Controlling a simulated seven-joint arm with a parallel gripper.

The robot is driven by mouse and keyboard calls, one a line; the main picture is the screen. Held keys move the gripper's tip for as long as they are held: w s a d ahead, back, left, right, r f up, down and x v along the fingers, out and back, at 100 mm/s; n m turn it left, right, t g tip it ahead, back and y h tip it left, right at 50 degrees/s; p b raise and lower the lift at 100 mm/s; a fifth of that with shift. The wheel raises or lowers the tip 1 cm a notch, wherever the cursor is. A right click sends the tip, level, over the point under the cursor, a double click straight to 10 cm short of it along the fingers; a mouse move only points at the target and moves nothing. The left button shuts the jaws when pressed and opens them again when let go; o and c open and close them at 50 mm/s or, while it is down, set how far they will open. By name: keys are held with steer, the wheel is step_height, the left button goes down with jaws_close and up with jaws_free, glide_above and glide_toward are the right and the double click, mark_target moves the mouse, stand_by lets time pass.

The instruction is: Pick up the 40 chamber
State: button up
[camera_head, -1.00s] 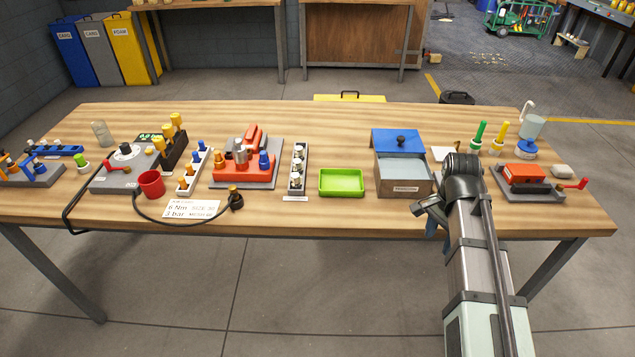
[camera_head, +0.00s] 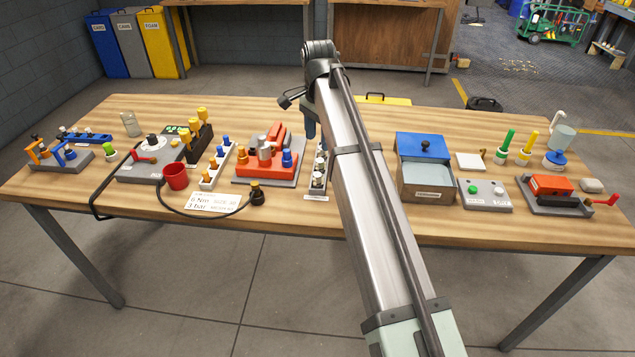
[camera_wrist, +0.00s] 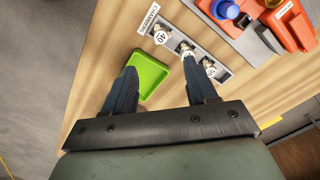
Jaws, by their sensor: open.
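The 40 chamber (camera_wrist: 160,38) is a small light piece marked "40" in the wrist view. It stands in the grey chamber rack (camera_wrist: 208,36), at the end beside the "CHAMBERS" label (camera_wrist: 150,15). Other numbered chambers (camera_wrist: 186,50) stand in line with it. In the head view the rack (camera_head: 316,190) is partly behind my arm. My gripper (camera_wrist: 158,66) is open and empty, its two dark fingers apart. In the wrist view the 40 chamber appears just beyond the fingertips, apart from them. In the head view my gripper (camera_head: 310,127) is near the rack's far end.
A green tray (camera_wrist: 151,77) lies beside the rack; my arm hides it in the head view. An orange fixture on a grey base (camera_head: 265,180) stands left of the rack. A blue-lidded box (camera_head: 425,170) stands to the right. Bare wood (camera_head: 290,222) lies in front.

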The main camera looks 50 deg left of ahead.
mark_target(317, 174)
step_height(317, 174, down, 14)
steer(key=shift+s+r, duration=0.1)
steer(key=shift+a, duration=0.1)
stand_by(0.6)
jaws_close()
stand_by(0.4)
